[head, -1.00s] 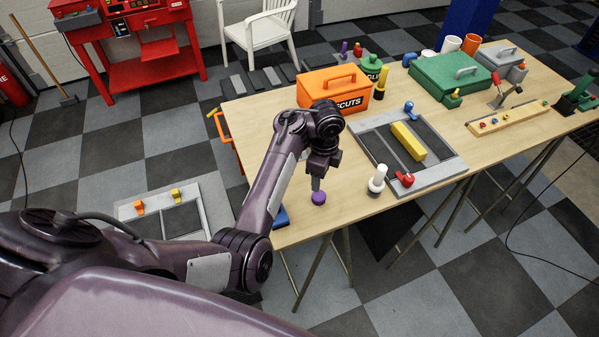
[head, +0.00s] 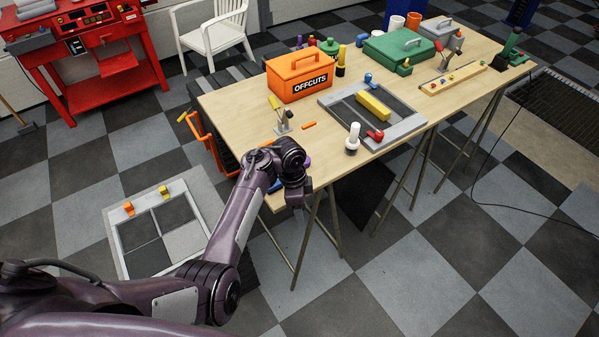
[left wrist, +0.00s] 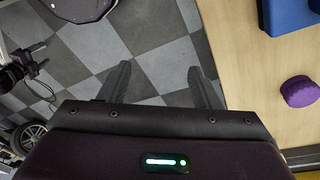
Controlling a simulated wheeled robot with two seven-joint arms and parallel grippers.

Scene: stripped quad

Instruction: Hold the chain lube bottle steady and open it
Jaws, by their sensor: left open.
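No bottle in view can be read as chain lube. A white bottle-like cylinder with a dark base (head: 352,139) stands upright near the table's front edge, beside a grey tray; I cannot tell what it is. My left gripper (left wrist: 160,85) is open and empty, its two fingers apart over the checkered floor, just off the table edge. In the head view the left gripper (head: 299,207) hangs at the near edge of the table. A round purple object (left wrist: 299,91) and a blue block (left wrist: 290,13) lie on the table right of the fingers.
The wooden table (head: 235,110) holds an orange OFFCUTS box (head: 298,82), a grey tray (head: 405,125) with a yellow bar (head: 373,105), a red piece (head: 375,135) and a green case (head: 398,48). A floor tray (head: 115,235) lies at left.

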